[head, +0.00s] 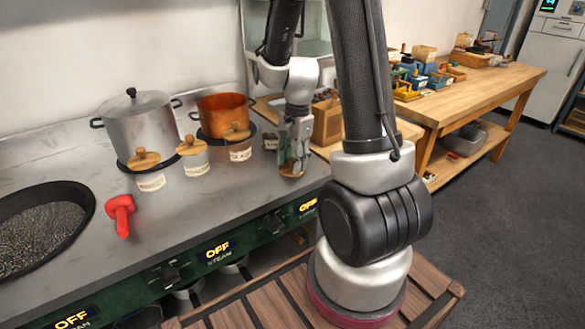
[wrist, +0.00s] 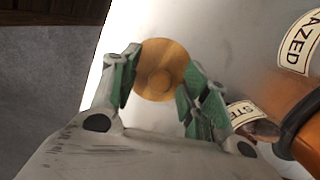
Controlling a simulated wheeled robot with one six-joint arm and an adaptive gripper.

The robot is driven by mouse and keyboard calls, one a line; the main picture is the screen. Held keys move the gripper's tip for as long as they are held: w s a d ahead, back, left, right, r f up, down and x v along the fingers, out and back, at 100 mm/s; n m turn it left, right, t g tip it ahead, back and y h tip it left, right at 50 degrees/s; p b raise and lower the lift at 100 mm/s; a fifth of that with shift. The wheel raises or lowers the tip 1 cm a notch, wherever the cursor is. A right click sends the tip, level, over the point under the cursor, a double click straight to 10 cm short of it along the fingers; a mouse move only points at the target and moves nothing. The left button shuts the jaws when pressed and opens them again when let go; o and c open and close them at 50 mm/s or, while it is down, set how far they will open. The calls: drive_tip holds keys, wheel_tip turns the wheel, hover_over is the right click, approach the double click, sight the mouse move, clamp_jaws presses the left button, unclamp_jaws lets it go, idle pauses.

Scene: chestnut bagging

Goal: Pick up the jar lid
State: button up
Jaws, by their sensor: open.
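The jar lid is a round wooden disc with a knob in its middle. In the wrist view the lid (wrist: 160,82) lies between the two green-padded fingers of my gripper (wrist: 163,64). In the head view the lid (head: 292,171) shows low under my gripper (head: 294,158), by the counter's right part; the fingers hide some of it. My gripper points down and is open around the lid. A small gap or light contact at the fingertips cannot be told apart.
Jars with wooden lids (head: 145,160) (head: 193,146) (head: 236,132) stand left of my gripper. Behind them are a steel pot (head: 140,130) and a copper pot (head: 222,108). A red-handled tool (head: 121,215) lies near a dark pan (head: 82,196).

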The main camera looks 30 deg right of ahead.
clamp_jaws()
drive_tip(key=shift+r, duration=0.1)
